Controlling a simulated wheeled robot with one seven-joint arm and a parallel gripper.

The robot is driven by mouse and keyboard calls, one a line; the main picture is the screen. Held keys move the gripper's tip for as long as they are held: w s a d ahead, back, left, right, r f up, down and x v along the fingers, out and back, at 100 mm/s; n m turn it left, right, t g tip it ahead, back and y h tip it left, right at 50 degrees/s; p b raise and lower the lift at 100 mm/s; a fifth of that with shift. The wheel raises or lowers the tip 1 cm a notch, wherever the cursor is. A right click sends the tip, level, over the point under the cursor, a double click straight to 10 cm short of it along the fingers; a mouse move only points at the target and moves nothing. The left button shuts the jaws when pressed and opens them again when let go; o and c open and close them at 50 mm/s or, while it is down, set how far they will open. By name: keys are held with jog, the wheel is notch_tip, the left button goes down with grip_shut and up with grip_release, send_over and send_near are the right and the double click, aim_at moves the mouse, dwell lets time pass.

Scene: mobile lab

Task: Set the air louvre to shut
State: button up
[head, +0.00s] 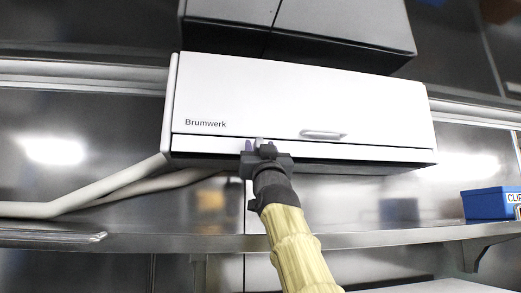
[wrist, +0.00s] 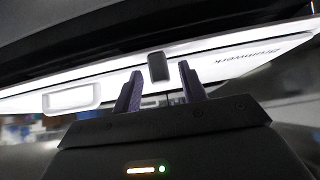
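The white wall-mounted air unit (head: 300,95), marked "Brumwerk", hangs above the shelf. Its louvre (head: 360,152) appears to be the long white strip along the lower front edge, below a thin dark line; its exact angle is hard to tell. My gripper (head: 257,147) is raised to this lower edge, left of the unit's middle. In the wrist view my gripper (wrist: 159,78) has its two dark fingers apart. A small dark tab (wrist: 158,66) shows between the fingertips, with a visible gap on each side. I cannot tell how deep it sits between them.
A pale raised oblong piece (head: 323,134) is on the unit's front, right of my gripper. Pale pipes (head: 95,195) run from its lower left. A metal shelf (head: 390,240) crosses below, with a blue box (head: 487,204) at right. Dark cabinets hang above.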

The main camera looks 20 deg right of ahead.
jog(key=shift+s, duration=0.1)
jog(key=s+a+f+b, duration=0.1)
jog(key=s+b, duration=0.4)
jog(key=s, duration=0.2)
jog(key=s+a+f+b, duration=0.2)
jog(key=s+b, duration=0.3)
jog(key=s, duration=0.3)
jog(key=shift+f, duration=0.2)
jog(key=shift+s, duration=0.1)
